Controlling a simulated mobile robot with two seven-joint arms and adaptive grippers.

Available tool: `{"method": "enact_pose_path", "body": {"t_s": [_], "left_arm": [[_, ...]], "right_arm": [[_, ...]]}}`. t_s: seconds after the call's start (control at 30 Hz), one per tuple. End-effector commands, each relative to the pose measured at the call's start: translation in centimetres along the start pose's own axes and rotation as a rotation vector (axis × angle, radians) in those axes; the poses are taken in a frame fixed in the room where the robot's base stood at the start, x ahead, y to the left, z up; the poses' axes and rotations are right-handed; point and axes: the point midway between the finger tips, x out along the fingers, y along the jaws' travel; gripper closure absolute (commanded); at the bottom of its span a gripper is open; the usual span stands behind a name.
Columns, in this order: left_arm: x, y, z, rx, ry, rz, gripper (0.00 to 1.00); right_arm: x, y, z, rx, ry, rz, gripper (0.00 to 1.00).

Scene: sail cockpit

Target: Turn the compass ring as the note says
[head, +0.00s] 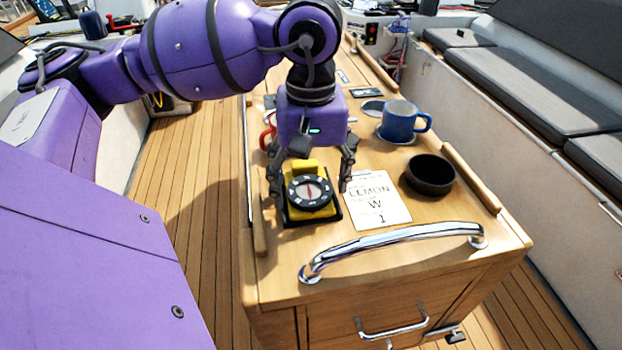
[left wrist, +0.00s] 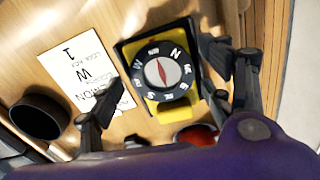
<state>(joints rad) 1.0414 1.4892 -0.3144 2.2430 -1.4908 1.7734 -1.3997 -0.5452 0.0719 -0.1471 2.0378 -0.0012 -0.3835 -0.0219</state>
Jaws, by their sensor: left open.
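The compass (head: 310,191) is a yellow body in a dark tray on the wooden cockpit table, with a black lettered ring and a red-and-white needle. The left wrist view shows its ring (left wrist: 163,71) from above, with N at its upper right and W at its upper left. My right gripper is out of view.
A black bowl (head: 430,175) and a blue mug (head: 400,120) stand right of the compass. A red item (head: 268,135) sits behind my left gripper. A chrome rail (head: 395,240) arches along the table's front, and wooden rails edge its sides.

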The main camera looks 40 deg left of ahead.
Motion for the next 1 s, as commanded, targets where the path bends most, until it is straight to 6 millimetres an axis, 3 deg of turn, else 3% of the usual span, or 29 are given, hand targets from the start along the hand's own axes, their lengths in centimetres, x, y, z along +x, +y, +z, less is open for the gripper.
{"method": "enact_pose_path", "body": {"t_s": [0.17,0.6,0.8,1.0], "left_arm": [[-1.5,0.1,-0.1,-0.001,0.003,0.003,0.27],[-10.2,0.1,0.0,0.001,0.002,0.004,0.27],[-11.9,0.1,0.0,0.0,0.0,0.002,0.27],[-12.0,0.0,0.0,0.0,0.0,0.0,0.27]], "right_arm": [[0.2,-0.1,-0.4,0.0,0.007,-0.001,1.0],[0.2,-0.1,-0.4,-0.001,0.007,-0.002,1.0],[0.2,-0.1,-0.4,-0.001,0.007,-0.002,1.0],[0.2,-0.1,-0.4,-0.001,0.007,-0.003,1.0]]}}
